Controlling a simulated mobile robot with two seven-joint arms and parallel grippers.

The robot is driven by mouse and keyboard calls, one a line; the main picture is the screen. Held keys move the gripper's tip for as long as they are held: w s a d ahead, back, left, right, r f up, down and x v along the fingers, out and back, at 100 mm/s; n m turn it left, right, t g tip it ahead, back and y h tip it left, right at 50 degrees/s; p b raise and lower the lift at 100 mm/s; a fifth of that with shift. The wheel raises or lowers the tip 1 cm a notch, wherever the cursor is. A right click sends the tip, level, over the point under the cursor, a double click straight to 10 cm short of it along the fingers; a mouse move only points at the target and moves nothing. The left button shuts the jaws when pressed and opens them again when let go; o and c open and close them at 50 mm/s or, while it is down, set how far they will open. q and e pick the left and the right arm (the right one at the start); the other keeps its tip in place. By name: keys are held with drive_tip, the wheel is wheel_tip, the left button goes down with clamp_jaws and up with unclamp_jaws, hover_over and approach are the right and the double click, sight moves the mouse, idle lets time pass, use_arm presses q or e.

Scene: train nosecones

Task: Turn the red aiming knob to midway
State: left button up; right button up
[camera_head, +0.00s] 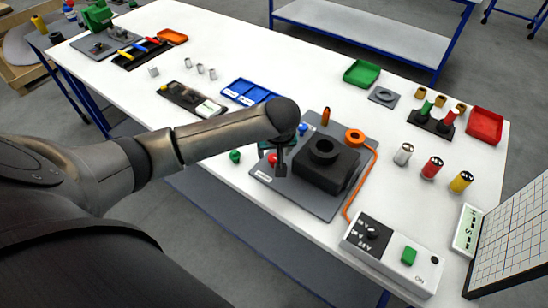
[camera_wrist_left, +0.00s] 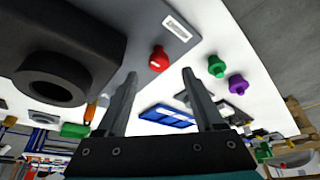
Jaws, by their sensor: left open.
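The red aiming knob (camera_head: 272,159) sits on the grey base plate (camera_head: 322,207), near its left edge and partly hidden by my gripper in the head view. In the left wrist view the red knob (camera_wrist_left: 158,60) shows whole, near a white label on the plate. My left gripper (camera_head: 281,168) points down over the plate beside the black block. In the left wrist view my left gripper (camera_wrist_left: 160,73) is open, its two fingers apart with nothing between them; the knob appears beyond the fingertips, apart from them. My right gripper is not in view.
A black block with a round ring (camera_head: 323,150) stands on the plate, close to my gripper. A green knob (camera_head: 235,156) is left of the plate. An orange cable (camera_head: 364,185) runs to a control box (camera_head: 395,254). A blue tray (camera_head: 248,92) lies behind my arm.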

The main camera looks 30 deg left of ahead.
sight(273, 158)
use_arm(q)
drive_tip(key=shift+b+x, duration=0.35)
drive_tip(key=shift+x, duration=1.8)
drive_tip(key=shift+d, duration=0.1)
clamp_jaws()
